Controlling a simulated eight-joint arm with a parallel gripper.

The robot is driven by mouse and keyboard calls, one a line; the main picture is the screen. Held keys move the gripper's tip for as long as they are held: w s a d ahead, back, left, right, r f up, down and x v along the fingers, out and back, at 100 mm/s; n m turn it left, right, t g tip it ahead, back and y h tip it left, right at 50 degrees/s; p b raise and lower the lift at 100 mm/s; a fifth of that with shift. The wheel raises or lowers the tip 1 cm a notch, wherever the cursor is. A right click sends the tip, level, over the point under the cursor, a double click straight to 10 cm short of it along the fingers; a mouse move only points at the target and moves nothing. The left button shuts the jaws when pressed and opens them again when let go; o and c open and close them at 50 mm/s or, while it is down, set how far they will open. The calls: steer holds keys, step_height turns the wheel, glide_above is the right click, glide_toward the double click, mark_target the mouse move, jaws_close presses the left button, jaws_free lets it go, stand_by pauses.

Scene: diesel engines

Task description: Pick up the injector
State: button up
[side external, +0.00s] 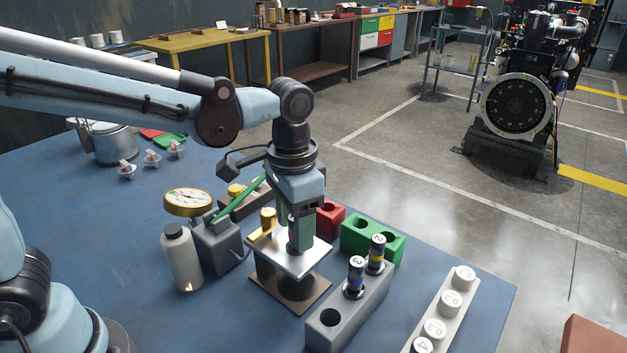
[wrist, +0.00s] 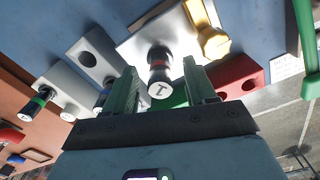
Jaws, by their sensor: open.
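The injector marked 1 (wrist: 160,75), with a black body, a red band and a white numbered top, stands in the silver plate of a small fixture (side external: 303,262). In the side view my gripper (side external: 301,243) is low over that plate, pointing down, and its fingers largely hide this injector. In the wrist view my gripper (wrist: 162,68) is open, with one green finger on each side of the injector. A gap shows at each side. Injectors marked 3 (side external: 355,276) and 2 (side external: 376,253) stand upright in a grey rack (side external: 343,327).
A brass knob (side external: 267,221) stands close beside my gripper on the fixture. A dial gauge (side external: 188,201), a white bottle (side external: 181,257), a green block (side external: 357,237) and a red block (side external: 329,218) crowd around. A pale rack (side external: 428,325) holds several numbered white-topped pieces. The blue table's left front is clear.

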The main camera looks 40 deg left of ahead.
steer(key=shift+f, duration=1.05)
steer(key=shift+c, duration=0.5)
jaws_close()
